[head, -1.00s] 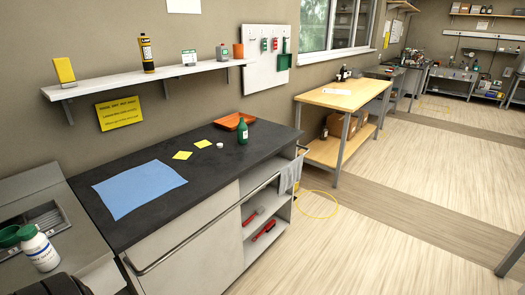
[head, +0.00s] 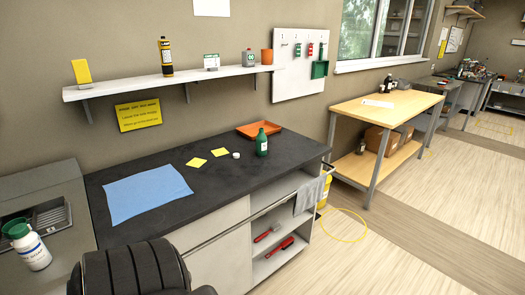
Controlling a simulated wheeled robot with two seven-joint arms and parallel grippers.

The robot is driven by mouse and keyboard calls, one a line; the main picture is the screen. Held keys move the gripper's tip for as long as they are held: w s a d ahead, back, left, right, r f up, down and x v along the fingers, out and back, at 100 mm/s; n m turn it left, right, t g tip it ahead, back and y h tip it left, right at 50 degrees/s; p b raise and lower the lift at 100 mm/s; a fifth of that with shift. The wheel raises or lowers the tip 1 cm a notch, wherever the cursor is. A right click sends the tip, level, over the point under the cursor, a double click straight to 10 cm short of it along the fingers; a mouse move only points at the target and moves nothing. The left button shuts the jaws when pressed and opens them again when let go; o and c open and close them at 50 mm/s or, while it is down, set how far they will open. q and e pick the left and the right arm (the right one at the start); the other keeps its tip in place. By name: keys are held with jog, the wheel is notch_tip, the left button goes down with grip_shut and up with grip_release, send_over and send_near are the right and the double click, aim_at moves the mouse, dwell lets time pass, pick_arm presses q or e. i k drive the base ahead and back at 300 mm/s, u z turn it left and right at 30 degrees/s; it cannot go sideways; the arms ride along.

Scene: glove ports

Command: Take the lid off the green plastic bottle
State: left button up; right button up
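The green plastic bottle (head: 262,144) stands upright on the dark countertop, toward its right end. Its top looks green, but it is too small to tell how the lid sits. A small white round cap or disc (head: 236,155) lies on the counter just left of the bottle. Neither of my grippers shows in the head view. A black ribbed part of my own body shows at the bottom edge.
An orange tray (head: 259,130) lies behind the bottle. Yellow notes (head: 196,162) and a blue cloth (head: 147,191) lie to the left. A white bottle with a green top (head: 27,245) stands far left. A shelf (head: 170,82) hangs above. A grey towel (head: 309,195) hangs at the counter's right end.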

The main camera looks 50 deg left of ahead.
aim_at(261, 139)
jog(key=u, duration=0.05)
jog(key=i, duration=1.9)
jog(key=u, duration=1)
jog(key=i, duration=0.95)
jog(key=u, duration=1.55)
jog(key=i, duration=0.55)
jog(key=u, duration=0.4)
